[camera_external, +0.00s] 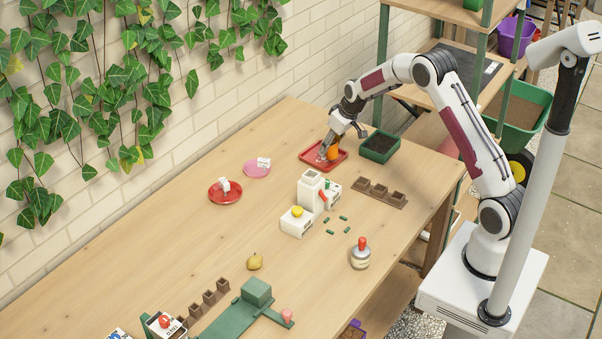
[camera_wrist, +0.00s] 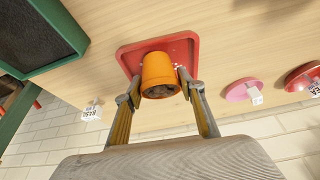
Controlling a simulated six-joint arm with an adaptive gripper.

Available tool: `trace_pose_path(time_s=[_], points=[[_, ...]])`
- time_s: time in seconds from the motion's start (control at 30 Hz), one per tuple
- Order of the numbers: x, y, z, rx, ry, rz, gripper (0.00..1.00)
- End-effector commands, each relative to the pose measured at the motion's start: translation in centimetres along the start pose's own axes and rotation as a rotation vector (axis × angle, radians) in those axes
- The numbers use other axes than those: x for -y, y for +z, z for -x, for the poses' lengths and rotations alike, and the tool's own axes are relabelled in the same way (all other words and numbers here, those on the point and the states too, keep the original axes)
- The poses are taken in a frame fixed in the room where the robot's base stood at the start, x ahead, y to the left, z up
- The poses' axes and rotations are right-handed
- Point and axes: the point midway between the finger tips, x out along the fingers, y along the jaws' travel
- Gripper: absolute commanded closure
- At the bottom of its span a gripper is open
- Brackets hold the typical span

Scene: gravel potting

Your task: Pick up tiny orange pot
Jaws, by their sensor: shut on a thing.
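The tiny orange pot (camera_wrist: 160,72) is between my gripper's two fingers in the wrist view, with its open rim towards the camera and something dark grey inside it. My gripper (camera_wrist: 160,85) is shut on the pot, one finger on each side. In the external view my gripper (camera_external: 328,154) reaches down at the red tray (camera_external: 311,163), and the orange pot (camera_external: 333,153) shows partly behind the fingers. The red tray (camera_wrist: 128,60) lies behind the pot in the wrist view. I cannot tell whether the pot touches the tray.
A green box of dark soil (camera_external: 380,147) stands right of the tray. Pink (camera_external: 257,170) and red (camera_external: 225,196) saucers with small white tags lie to the left. A white dispenser-like block (camera_external: 311,190) and a brown seedling strip (camera_external: 378,194) are nearer the front. The wooden table has clear room around them.

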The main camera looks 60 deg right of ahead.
Motion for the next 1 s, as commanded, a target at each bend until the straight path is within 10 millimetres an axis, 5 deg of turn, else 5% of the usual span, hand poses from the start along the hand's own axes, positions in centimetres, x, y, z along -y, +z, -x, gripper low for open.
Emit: trace_pose_path(time_s=[0.6, 1.0], points=[[0.0, -3.2, 7.5, -0.003, 0.0, 0.002, 0.88], [0.0, -3.5, 8.5, 0.0, -0.001, 0.0, 0.88]])
